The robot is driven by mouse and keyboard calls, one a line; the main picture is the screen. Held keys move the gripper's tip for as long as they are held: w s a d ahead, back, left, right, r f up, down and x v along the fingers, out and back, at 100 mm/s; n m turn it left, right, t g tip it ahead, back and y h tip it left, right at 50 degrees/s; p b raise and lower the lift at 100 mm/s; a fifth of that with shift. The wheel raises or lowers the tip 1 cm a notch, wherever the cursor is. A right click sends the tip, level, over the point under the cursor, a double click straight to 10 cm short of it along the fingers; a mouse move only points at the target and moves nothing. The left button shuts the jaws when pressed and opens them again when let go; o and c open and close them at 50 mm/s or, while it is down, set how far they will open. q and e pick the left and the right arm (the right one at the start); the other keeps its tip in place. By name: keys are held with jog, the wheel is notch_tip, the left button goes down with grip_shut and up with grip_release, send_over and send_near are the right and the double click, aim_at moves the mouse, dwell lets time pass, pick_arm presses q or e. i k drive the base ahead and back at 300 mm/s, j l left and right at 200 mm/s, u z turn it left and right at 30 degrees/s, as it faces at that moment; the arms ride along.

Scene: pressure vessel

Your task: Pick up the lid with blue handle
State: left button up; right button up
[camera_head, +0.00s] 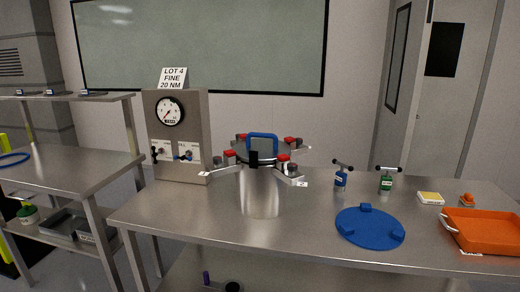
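The lid (238,157) is a grey metal disc with a blue handle (262,135) arching up from its top. It sits on a shiny metal cylindrical vessel (261,192) in the middle of the steel table. Several clamps with red parts (231,153) and grey arms stand around the lid's rim. A black block shows at the lid's front edge. Neither of my grippers is in view.
A grey gauge box (181,135) with a "LOT 4 FINE 20 NM" sign stands left of the vessel. To the right are a round blue stand (369,227), a blue T-handled tool (341,178), a green one (386,183), and an orange tray (487,229). The table (180,218) front left is clear.

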aim_at(268, 150)
jog(key=i+j+z, duration=0.2)
jog(key=i, duration=0.3)
jog(key=i+j+z, duration=0.15)
jog(key=i, duration=0.3)
